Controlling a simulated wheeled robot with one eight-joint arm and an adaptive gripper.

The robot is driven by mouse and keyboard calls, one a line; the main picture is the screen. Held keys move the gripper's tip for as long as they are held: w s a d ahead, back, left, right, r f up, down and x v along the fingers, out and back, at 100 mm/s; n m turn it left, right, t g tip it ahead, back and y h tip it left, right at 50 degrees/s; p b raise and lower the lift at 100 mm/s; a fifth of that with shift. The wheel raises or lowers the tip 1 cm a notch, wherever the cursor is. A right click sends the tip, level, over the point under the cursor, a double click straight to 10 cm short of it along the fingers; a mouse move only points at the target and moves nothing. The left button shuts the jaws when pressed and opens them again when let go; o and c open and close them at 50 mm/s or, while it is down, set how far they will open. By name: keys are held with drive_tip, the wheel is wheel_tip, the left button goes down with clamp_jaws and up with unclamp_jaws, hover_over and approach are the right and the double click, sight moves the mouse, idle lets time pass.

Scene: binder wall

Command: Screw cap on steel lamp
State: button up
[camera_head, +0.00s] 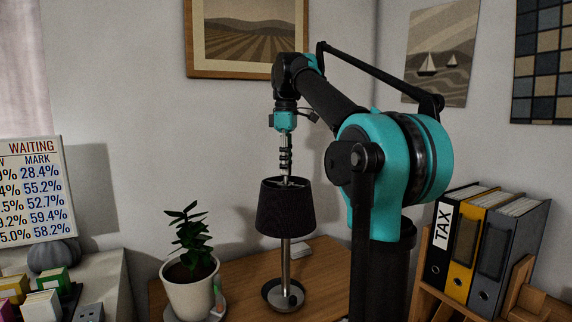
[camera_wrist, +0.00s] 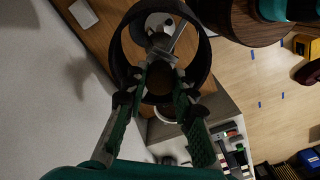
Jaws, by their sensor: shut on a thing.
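The steel lamp stands upright on the wooden table, with a steel pole (camera_head: 286,264), a round dark base (camera_head: 283,294) and a black shade (camera_head: 285,208). My gripper (camera_head: 287,176) points down over the open top of the shade. In the wrist view my gripper (camera_wrist: 161,62) has its fingers drawn together at the tips, within the shade's ring (camera_wrist: 120,50). It is shut on a small grey metal piece (camera_wrist: 161,46), apparently the cap. The fingers and the shade's rim partly hide it, so I cannot tell whether it is seated on the lamp.
A potted plant (camera_head: 190,290) stands left of the lamp. A small white object (camera_head: 300,247) lies behind it on the table (camera_head: 240,278). Binders (camera_head: 482,250) stand in a wooden rack at the right. A number board (camera_head: 34,190) is at the far left. Pictures hang on the wall.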

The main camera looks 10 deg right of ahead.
drive_tip(key=shift+f, duration=1)
idle(1.1)
drive_tip(key=shift+o, duration=0.6)
clamp_jaws()
drive_tip(key=shift+m, duration=2.1)
drive_tip(key=m, duration=0.2)
drive_tip(key=shift+m, duration=1.1)
